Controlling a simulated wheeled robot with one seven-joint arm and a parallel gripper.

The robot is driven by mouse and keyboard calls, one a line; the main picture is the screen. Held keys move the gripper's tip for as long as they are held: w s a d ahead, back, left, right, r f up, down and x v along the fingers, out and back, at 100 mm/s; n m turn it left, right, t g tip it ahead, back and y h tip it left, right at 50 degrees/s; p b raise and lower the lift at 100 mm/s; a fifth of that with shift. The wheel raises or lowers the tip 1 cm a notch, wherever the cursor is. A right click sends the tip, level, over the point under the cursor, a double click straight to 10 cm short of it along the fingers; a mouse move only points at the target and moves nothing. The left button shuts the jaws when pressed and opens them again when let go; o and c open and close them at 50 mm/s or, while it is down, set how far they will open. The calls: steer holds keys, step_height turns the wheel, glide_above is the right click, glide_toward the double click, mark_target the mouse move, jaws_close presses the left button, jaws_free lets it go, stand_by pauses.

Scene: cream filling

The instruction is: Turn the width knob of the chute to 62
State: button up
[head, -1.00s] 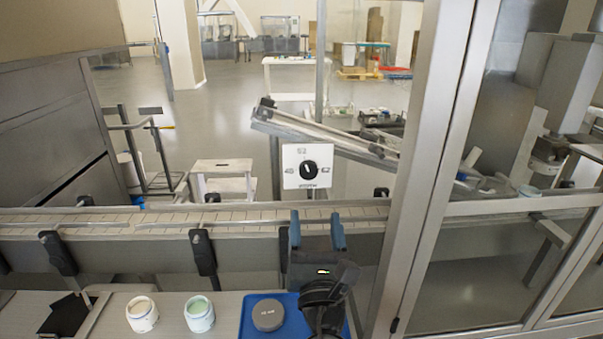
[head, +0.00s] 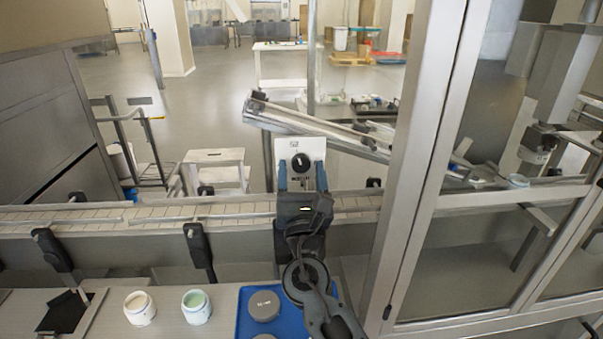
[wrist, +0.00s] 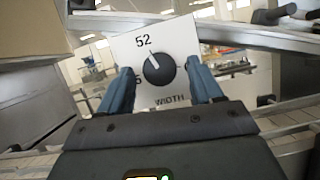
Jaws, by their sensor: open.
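The width knob (head: 301,162) is a round black dial on a white square plate (head: 313,146), mounted on a post behind the conveyor. In the wrist view the knob (wrist: 158,69) has a pale pointer line aimed up and slightly left, close to the number 52. The word WIDTH is below the knob; the side numbers are mostly hidden by my fingers. My gripper (head: 303,178) is open, with blue fingers apart. In the wrist view my gripper (wrist: 160,80) has one finger on each side of the knob, with gaps between fingers and knob.
The conveyor (head: 150,212) with rails runs across below the plate. A sloping metal chute (head: 310,125) is behind it. A glass door frame (head: 420,150) stands close on the right.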

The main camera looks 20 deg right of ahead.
steer(key=shift+c, duration=0.2)
steer(key=c, duration=1)
